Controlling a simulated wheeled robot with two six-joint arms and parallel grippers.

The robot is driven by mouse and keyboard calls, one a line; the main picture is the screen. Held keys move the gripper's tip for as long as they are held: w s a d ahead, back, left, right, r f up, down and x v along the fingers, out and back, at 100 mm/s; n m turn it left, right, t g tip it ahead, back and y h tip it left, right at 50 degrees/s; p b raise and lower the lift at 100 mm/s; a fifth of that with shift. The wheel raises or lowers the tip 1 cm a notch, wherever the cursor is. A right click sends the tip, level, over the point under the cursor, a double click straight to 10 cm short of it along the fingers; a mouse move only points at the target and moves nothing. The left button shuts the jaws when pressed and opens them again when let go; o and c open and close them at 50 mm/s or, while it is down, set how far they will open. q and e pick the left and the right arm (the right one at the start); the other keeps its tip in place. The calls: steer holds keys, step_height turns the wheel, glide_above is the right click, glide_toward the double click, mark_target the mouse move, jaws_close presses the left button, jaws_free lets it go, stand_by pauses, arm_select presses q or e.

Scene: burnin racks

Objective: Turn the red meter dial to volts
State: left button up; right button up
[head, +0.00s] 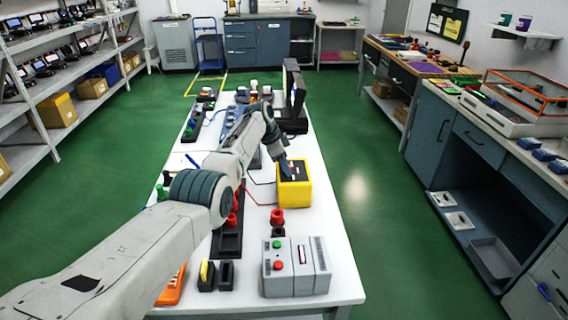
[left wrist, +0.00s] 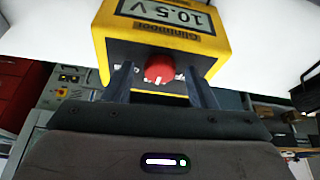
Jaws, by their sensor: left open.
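In the left wrist view the meter (left wrist: 222,45) shows upside down, with a grey display (left wrist: 168,14) reading 10.5 V. Its red dial (left wrist: 159,66) has a small white mark on its lower edge in the picture. My open left gripper (left wrist: 160,76) has one finger on each side of the dial; I cannot tell whether they touch it. My right gripper is not in view.
A grey box with red and green buttons (head: 297,268) stands at the table's front. Red parts (head: 277,216) and a dark tray (head: 228,240) lie nearby. Thin red and black leads run left of the meter.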

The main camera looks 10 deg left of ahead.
arm_select(q)
steer(key=shift+r, duration=0.1)
steer(key=b+v, duration=0.1)
steer(key=v, duration=0.9)
steer(key=shift+a+r+b, duration=0.2)
steer(key=shift+b, duration=0.1)
steer(key=shift+s, duration=0.1)
